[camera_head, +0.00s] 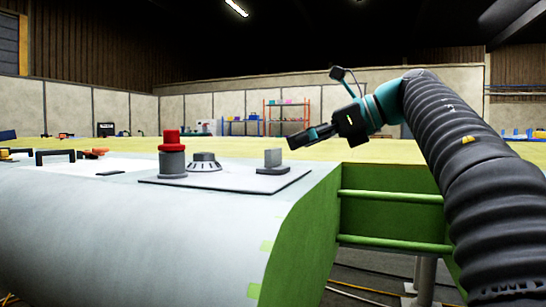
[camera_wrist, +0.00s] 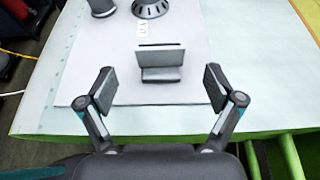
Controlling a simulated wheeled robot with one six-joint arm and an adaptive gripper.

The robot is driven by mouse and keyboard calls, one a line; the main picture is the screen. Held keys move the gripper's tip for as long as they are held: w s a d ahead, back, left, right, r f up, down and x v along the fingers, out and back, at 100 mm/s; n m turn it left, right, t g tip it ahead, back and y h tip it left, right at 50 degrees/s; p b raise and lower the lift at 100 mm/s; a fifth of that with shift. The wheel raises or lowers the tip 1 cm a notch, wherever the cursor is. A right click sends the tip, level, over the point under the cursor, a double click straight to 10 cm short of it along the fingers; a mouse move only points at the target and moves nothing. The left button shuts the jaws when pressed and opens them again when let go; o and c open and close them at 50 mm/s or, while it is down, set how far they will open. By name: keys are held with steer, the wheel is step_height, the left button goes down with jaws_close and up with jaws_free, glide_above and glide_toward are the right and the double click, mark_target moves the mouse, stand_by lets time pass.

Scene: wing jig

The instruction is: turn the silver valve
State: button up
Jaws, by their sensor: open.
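A grey upright plate on a small block base, seemingly the silver valve (camera_head: 273,159), stands on the right part of a flat panel. It also shows in the wrist view (camera_wrist: 161,57), upper middle, its broad face toward my camera. My gripper (camera_head: 298,140) is above and a little right of it in the head view. In the wrist view my gripper (camera_wrist: 159,88) has its two fingers spread wide, one to each side of the plate, with nothing between them. The plate lies ahead of the fingertips and touches neither finger.
A round grey dial (camera_head: 204,162) and a red-topped grey cylinder (camera_head: 172,155) stand left of the plate on the panel (camera_head: 225,181). The panel lies on a pale curved wing surface (camera_head: 130,220). A green frame with rails (camera_head: 390,197) is at the right.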

mark_target(277, 151)
steer(key=x, duration=0.6)
steer(key=shift+w+a+f, duration=0.1)
steer(key=shift+a, duration=0.2)
steer(key=shift+b, duration=0.3)
steer(key=c, duration=1.2)
